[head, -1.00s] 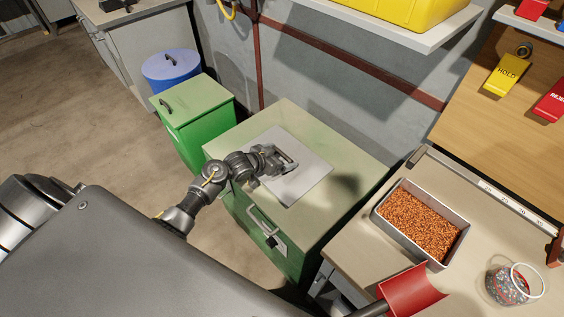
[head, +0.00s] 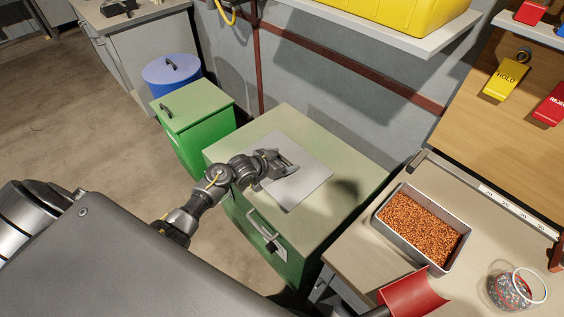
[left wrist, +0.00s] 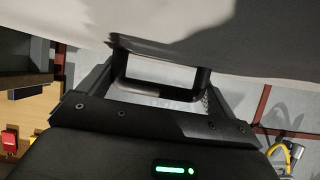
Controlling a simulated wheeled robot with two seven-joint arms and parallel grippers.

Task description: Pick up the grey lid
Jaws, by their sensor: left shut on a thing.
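The grey lid (head: 312,187) is a flat square plate on top of the green cabinet (head: 345,160). It lies level, and I cannot tell whether there is a gap under it. My left gripper (head: 283,166) is over the lid's middle, shut on its handle. In the left wrist view the dark bar handle (left wrist: 160,92) sits between the fingers, and the pale and shadowed surface (left wrist: 190,35) fills the top of the picture. My right gripper is out of view.
A green bin (head: 195,105) and a blue drum (head: 172,70) stand left of the cabinet. To the right, a bench holds a tray of copper-coloured granules (head: 420,227), a red scoop (head: 415,292) and a clear jar (head: 505,290). A shelf (head: 430,40) with a yellow bin overhangs behind.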

